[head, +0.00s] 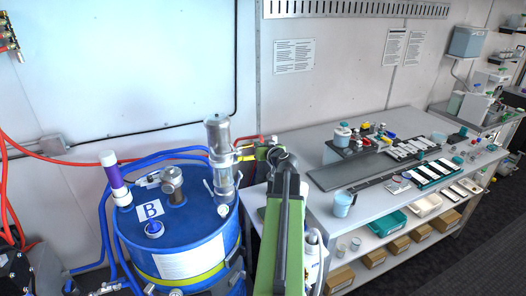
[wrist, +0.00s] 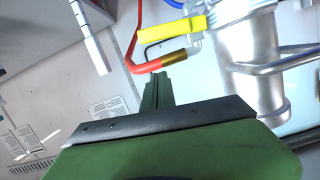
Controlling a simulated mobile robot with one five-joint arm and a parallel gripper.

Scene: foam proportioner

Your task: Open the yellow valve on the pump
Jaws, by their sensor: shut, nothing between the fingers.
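The silver pump (head: 220,155) stands upright on the blue drum B (head: 190,235). The yellow valve (head: 245,154) is on the pump's right side, and its detail is small in the head view.
A grey workbench (head: 325,210) with trays and bottles stands to the right. Blue hoses (head: 105,225) run around the drum. A purple-and-white cylinder (head: 112,175) rises at the drum's left. The wall is close behind the pump.

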